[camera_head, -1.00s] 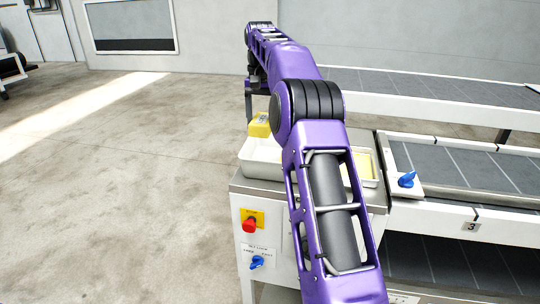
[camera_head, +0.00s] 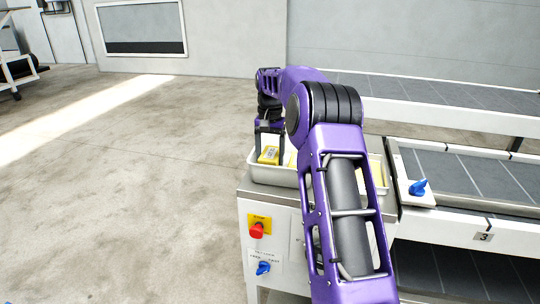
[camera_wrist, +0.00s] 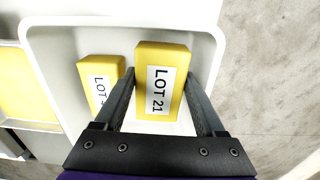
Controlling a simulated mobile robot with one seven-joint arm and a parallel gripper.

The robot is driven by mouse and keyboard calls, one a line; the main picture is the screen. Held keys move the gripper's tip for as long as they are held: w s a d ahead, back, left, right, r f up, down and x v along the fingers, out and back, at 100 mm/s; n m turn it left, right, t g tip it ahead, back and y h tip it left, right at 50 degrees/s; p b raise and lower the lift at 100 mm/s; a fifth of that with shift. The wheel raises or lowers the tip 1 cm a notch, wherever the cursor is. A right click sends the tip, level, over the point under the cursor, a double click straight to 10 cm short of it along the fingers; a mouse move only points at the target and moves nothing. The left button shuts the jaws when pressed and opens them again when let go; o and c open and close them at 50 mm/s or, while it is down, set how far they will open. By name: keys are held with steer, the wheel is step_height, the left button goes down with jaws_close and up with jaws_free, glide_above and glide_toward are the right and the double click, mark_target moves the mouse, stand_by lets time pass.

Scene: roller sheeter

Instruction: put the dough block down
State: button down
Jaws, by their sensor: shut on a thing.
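A yellow dough block (camera_wrist: 171,59) with a white label reading "LOT 21" is held upright between the two dark fingers of my gripper (camera_wrist: 160,82). In the head view, the block (camera_head: 268,155) is under my gripper (camera_head: 270,133), at the left end of a white tray (camera_head: 272,177). The wrist view shows it inside the outline of the tray (camera_wrist: 213,75). I cannot tell whether its underside touches the tray floor. A second yellow block (camera_wrist: 100,80), its "LOT" label partly hidden by a finger, sits in the tray to the left.
The tray stands on a cabinet with a red button (camera_head: 256,230) and a blue knob (camera_head: 263,268). A second container with yellow content (camera_wrist: 27,85) lies beside the tray. My arm hides part of the cabinet top. A conveyor (camera_head: 480,180) with a blue handle (camera_head: 418,187) is at right.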

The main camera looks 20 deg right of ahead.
mark_target(270, 155)
steer(key=shift+f, duration=0.5)
steer(key=shift+c, duration=1.3)
jaws_free()
step_height(270, 155, up, 13)
